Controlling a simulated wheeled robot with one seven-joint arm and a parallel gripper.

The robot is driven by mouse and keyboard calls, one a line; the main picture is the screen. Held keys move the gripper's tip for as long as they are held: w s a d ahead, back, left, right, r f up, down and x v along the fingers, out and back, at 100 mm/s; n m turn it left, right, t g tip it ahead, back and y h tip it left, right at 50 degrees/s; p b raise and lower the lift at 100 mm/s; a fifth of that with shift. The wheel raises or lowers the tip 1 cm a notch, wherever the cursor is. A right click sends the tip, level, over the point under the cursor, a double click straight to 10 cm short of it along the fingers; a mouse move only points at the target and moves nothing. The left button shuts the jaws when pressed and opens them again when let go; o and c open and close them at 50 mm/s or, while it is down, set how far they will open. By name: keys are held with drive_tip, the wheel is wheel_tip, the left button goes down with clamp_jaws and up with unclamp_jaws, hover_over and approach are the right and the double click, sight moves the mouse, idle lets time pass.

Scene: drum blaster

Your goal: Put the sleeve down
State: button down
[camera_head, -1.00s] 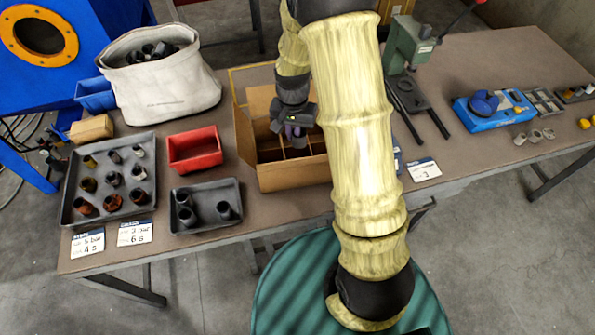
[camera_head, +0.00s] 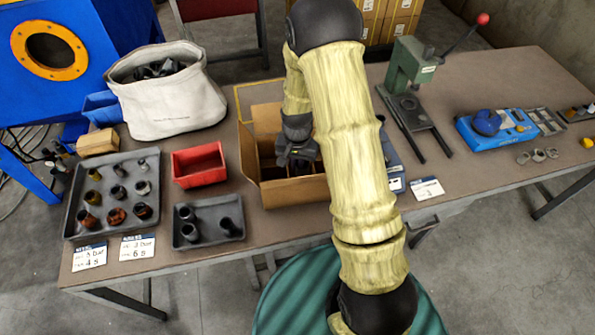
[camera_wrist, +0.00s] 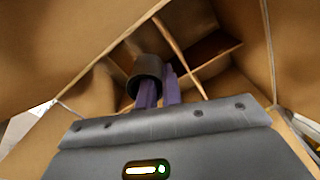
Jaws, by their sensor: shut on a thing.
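My gripper (camera_wrist: 160,92) is shut on a dark grey sleeve (camera_wrist: 148,68), a short hollow tube held at the tips of the purple fingers in the wrist view. The sleeve is inside the open cardboard box (camera_wrist: 85,30), near its thin dividers (camera_wrist: 183,48). I cannot tell whether it touches the bottom. In the head view my gripper (camera_head: 297,160) reaches down into the cardboard box (camera_head: 290,195), and the wrist hides the fingers and the sleeve.
Left of the box are a red bin (camera_head: 198,164), a small tray with sleeves (camera_head: 212,240) and a larger tray of several sleeves (camera_head: 75,220). A canvas bag (camera_head: 170,105) stands behind. A green press (camera_head: 411,65) stands to the right. Box flaps stand close around my wrist.

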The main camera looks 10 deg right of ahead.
sight(297, 174)
wheel_tip(297, 174, down, 4)
drive_tip(key=shift+p, duration=0.4)
drive_tip(key=shift+f, duration=0.1)
drive_tip(key=shift+f+b, duration=0.5)
drive_tip(key=shift+f, duration=0.1)
drive_tip(key=c, duration=1.8)
unclamp_jaws()
drive_tip(key=shift+c, duration=0.2)
drive_tip(key=shift+r, duration=0.1)
